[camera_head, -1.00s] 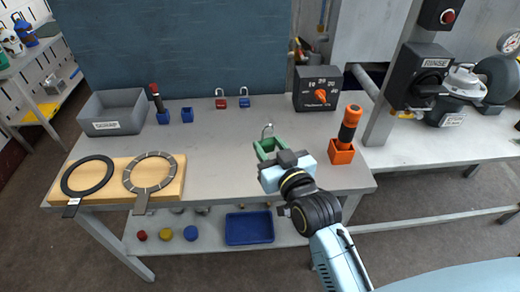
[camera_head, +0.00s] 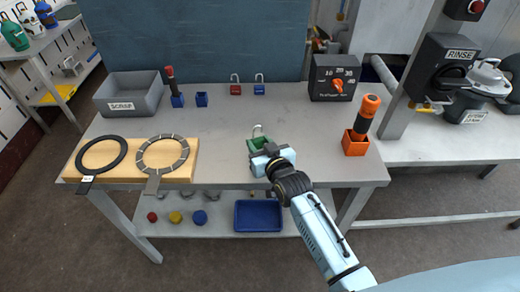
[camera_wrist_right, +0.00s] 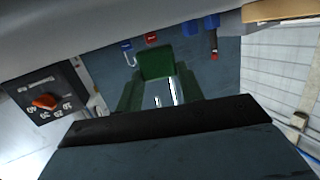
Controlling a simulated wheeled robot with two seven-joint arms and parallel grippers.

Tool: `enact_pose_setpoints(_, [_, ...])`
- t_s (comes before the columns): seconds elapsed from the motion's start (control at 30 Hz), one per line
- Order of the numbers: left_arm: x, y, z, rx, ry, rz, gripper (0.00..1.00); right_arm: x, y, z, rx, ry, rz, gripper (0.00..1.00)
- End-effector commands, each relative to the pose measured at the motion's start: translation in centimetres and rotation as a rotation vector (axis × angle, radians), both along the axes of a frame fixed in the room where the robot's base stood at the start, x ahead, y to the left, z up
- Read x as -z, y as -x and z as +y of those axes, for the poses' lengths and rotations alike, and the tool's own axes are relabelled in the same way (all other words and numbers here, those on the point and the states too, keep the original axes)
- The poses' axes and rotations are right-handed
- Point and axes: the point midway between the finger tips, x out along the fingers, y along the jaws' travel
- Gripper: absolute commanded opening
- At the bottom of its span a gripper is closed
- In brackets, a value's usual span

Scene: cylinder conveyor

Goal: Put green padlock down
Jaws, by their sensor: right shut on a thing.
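The green padlock (camera_head: 259,142), with a silver shackle on top, is in my right gripper (camera_head: 262,149), over the front middle of the grey workbench (camera_head: 225,130). The jaws are shut on it. The wrist view shows the green padlock body (camera_wrist_right: 157,62) between the green fingers. I cannot tell whether the padlock touches the bench top. A red padlock (camera_head: 235,90) and a blue padlock (camera_head: 259,90) stand side by side at the back of the bench. My left gripper is not in view.
An orange holder with an orange-topped tool (camera_head: 356,143) stands to the right. A dial box (camera_head: 334,92) is at the back right. A scrap bin (camera_head: 130,100) and small blue blocks (camera_head: 201,99) are at the back left. A wooden board with rings (camera_head: 195,158) lies front left. The middle is clear.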

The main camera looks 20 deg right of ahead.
Motion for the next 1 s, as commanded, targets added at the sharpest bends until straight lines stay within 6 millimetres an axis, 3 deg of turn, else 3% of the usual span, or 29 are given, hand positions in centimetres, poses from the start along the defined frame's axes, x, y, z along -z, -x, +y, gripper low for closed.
enact_pose_setpoints(0.1, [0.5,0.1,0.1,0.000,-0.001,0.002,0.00,1.5,0.0,0.0,0.000,0.000,-0.001,0.10])
enact_pose_setpoints(0.5, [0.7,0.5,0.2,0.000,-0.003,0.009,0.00,2.0,0.0,0.0,0.000,0.000,-0.002,0.10])
enact_pose_setpoints(0.53, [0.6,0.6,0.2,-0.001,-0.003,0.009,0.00,2.1,0.0,0.0,0.000,0.000,-0.001,0.40])
enact_pose_setpoints(0.67, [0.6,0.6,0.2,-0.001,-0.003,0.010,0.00,2.0,0.0,0.0,0.000,0.000,-0.001,0.57])
enact_pose_setpoints(1.0, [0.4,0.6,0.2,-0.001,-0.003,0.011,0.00,1.7,0.0,0.0,0.000,0.000,-0.002,0.60])
